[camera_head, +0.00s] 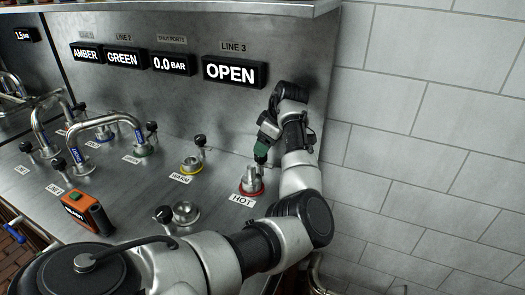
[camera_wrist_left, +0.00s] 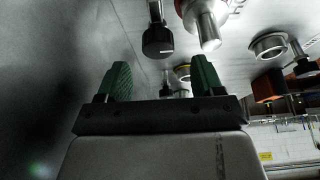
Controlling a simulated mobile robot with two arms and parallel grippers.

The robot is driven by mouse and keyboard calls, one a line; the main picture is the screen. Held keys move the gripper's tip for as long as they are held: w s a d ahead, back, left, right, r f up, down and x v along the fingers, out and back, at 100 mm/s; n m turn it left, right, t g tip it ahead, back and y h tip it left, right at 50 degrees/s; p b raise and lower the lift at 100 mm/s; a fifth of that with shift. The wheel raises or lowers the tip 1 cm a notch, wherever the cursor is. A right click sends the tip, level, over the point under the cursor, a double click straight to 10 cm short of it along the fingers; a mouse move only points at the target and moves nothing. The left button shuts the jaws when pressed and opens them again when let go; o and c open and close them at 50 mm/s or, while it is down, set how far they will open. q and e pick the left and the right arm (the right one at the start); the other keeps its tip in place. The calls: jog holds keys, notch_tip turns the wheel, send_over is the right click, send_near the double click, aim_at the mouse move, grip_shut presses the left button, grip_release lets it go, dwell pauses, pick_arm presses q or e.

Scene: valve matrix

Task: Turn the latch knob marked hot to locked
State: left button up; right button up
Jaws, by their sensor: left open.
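The hot fitting is a short metal post (camera_head: 251,179) with a red ring, behind the label HOT (camera_head: 242,200) at the right end of the steel counter. My left gripper (camera_head: 262,151) is just above and behind it; its jaws hide what is behind the post. In the left wrist view its two green fingers (camera_wrist_left: 161,78) are apart with nothing gripped. Beyond them a black-capped knob (camera_wrist_left: 158,40) and a metal post (camera_wrist_left: 206,28) show near the top; I cannot tell surely whether these belong to hot. My right gripper is not in view.
The Line 3 display (camera_head: 235,72) reads OPEN. To the left are the warm fitting (camera_head: 191,165) with a yellow ring, its black knob (camera_head: 200,141), an orange device (camera_head: 87,211) and curved pipes (camera_head: 100,121). A tiled wall (camera_head: 430,130) bounds the right.

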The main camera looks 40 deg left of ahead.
aim_at(264, 160)
pick_arm(q)
jog(key=shift+x, duration=2.15)
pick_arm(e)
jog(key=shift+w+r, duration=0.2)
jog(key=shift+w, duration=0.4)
pick_arm(q)
jog(key=shift+w, duration=0.1)
jog(key=shift+c, duration=0.5)
